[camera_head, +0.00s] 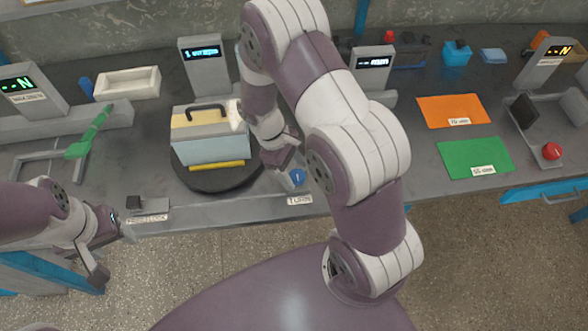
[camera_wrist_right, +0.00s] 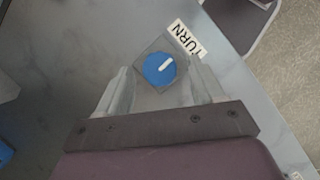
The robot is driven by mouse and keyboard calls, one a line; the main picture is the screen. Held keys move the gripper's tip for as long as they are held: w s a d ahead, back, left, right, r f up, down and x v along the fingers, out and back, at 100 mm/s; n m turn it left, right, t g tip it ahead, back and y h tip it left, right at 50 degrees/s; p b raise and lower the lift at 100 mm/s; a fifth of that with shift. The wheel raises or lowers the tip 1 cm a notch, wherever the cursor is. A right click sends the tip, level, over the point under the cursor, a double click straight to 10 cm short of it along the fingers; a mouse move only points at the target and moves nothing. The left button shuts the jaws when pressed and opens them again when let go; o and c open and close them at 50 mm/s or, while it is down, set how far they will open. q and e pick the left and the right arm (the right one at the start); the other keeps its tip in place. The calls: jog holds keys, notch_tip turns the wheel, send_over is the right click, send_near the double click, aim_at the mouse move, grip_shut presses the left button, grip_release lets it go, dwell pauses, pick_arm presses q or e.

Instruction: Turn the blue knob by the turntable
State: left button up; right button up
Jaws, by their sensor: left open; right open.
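The blue knob (camera_head: 297,177) sits on the bench just right of the turntable, above a label reading TURN. In the right wrist view the knob (camera_wrist_right: 160,68) is round, has a white pointer mark and stands on a grey square base. My right gripper (camera_wrist_right: 160,88) is open, with one finger on each side of the knob's base; I cannot tell whether they touch it. The dark turntable (camera_head: 212,183) carries a box with a yellow top and a black handle. My left gripper (camera_head: 112,255) is open and empty at the bench's front left, away from the knob.
A labelled block with a black switch (camera_head: 148,209) sits at the front edge. A green-handled tool (camera_head: 88,135) and a white tray (camera_head: 127,83) are on the left. Orange (camera_head: 452,111) and green (camera_head: 474,157) mats lie on the right. A red knob (camera_head: 551,151) is at far right.

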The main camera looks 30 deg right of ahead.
jog(key=shift+s+d+f, duration=0.1)
jog(key=shift+s+f, duration=0.05)
jog(key=shift+f, duration=0.1)
jog(key=shift+c, duration=0.3)
jog(key=c, duration=1)
